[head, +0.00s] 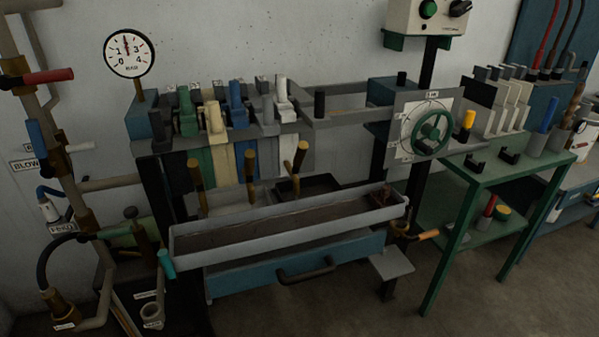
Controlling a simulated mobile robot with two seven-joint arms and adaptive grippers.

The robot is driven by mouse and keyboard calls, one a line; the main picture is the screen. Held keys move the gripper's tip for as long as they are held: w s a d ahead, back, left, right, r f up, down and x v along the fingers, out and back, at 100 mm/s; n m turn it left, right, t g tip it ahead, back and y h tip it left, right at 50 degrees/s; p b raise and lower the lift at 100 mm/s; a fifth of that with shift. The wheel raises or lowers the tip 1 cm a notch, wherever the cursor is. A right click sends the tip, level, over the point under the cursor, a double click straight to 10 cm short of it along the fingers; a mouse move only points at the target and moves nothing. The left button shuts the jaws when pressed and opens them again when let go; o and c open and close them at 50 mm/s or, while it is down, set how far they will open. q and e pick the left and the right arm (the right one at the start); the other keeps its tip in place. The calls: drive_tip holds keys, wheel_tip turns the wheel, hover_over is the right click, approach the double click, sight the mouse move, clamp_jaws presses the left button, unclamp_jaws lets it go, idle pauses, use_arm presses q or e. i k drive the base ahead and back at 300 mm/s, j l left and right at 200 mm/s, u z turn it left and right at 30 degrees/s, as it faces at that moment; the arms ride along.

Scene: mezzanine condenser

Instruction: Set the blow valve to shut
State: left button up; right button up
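A label reading BLOW (27,164) is at the left edge, beside a brown vertical pipe. I cannot tell for certain which handle belongs to the BLOW label. Another small label (28,147) above it is partly hidden by the blue lever. Neither of my grippers is in view.
A round gauge (130,53) stands right of the pipes. A long grey trough (290,222) sits above a blue drawer (295,265). A teal-handled lever (166,263) and a black hose (62,242) are lower left. A green handwheel (431,134) and green table (520,165) are right.

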sight(47, 171)
drive_tip(key=u, duration=1.25)
